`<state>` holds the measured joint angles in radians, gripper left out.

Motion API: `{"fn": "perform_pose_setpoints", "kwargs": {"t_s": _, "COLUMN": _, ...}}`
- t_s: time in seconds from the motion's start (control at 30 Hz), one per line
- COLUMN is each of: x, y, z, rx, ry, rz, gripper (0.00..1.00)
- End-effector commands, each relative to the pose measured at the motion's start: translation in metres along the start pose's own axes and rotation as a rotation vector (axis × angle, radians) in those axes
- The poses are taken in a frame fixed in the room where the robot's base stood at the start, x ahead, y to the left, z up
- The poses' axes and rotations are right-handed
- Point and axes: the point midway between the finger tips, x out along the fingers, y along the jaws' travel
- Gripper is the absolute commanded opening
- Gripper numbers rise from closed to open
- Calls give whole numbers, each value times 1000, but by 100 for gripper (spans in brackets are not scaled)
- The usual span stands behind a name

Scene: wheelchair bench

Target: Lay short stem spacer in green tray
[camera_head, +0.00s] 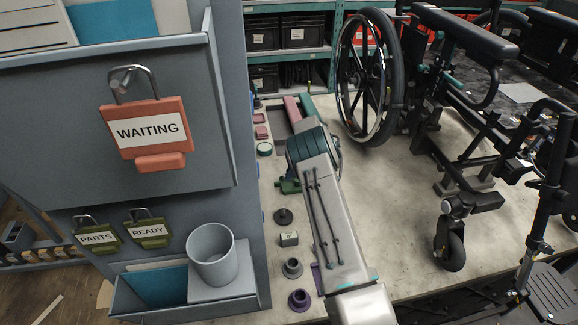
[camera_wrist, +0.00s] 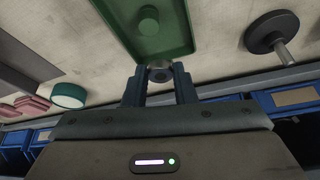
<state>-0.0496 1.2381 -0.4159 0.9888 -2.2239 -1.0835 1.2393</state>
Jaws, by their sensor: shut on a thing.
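My gripper (camera_wrist: 159,78) is shut on a small dark grey round part with a darker centre, which looks like the short stem spacer (camera_wrist: 160,74). The green tray (camera_wrist: 178,32) lies just beyond the fingertips in the wrist view, and a green round knob-like piece (camera_wrist: 148,20) shows in it. The spacer appears at the tray's near edge; I cannot tell its height above it. In the head view, part of the green tray (camera_head: 287,187) shows left of my arm. My arm hides the gripper and the spacer there.
A pale block (camera_head: 289,239), grey ring (camera_head: 292,268) and purple ring (camera_head: 299,300) line the bench near the grey cabinet (camera_head: 245,160). A wheelchair (camera_head: 440,110) stands right.

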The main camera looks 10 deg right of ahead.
Motion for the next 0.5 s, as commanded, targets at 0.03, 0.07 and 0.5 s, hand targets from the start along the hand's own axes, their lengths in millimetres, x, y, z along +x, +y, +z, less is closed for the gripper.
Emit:
{"fn": "perform_pose_setpoints", "kwargs": {"t_s": 0.03, "x": 2, "y": 0, "z": 1, "rx": 0, "ry": 0, "rz": 0, "gripper": 3}}
{"fn": "perform_pose_setpoints", "kwargs": {"t_s": 0.07, "x": 3, "y": 0, "z": 2, "rx": 0, "ry": 0, "rz": 0, "gripper": 3}}
{"fn": "perform_pose_setpoints", "kwargs": {"t_s": 0.5, "x": 32, "y": 0, "z": 14, "rx": 0, "ry": 0, "rz": 1, "gripper": 3}}
